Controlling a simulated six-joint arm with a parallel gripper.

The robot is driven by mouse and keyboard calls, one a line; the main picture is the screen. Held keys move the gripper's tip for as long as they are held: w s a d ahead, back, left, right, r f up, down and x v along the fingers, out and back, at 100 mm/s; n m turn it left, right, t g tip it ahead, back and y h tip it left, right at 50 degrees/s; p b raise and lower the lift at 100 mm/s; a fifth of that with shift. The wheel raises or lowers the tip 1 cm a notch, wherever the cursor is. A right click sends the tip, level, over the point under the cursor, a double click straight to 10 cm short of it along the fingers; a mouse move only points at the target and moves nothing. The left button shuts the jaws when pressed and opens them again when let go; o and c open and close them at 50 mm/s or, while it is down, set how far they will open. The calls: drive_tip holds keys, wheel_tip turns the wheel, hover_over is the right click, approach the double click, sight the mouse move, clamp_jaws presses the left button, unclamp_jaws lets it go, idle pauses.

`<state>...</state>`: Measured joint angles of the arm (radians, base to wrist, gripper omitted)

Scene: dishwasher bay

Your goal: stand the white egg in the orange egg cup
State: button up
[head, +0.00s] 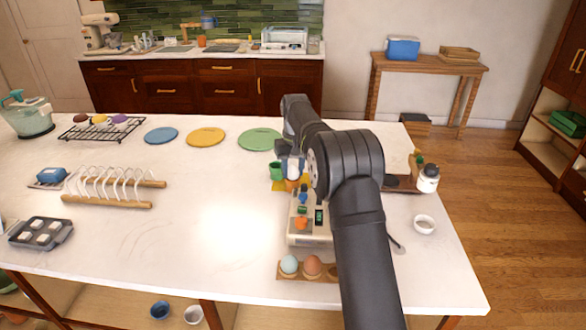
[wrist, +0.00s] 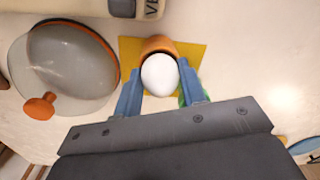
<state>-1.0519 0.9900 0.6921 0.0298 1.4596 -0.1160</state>
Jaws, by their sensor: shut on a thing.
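The white egg (head: 293,172) is between the blue fingers of my gripper (head: 292,168), which is shut on it. In the wrist view the egg (wrist: 159,75) sits between the fingertips (wrist: 159,85). The orange egg cup (head: 291,185) is just below the egg in the head view. In the wrist view the cup's rim (wrist: 158,43) shows behind the egg, which overlaps the cup's opening. I cannot tell whether the egg touches the cup. The cup stands on a yellow mat (wrist: 195,55).
A green cup (head: 276,171) stands close by on the left; it is mostly hidden by a finger in the wrist view. A clear lid with an orange knob (wrist: 40,106) lies left of the mat. The counter's middle is clear.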

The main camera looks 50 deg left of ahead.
drive_tip(key=o, duration=1)
drive_tip(key=shift+r, duration=4)
drive_tip(key=shift+f, duration=0.1)
drive_tip(key=shift+f, duration=3.75)
drive_tip(key=shift+r, duration=0.1)
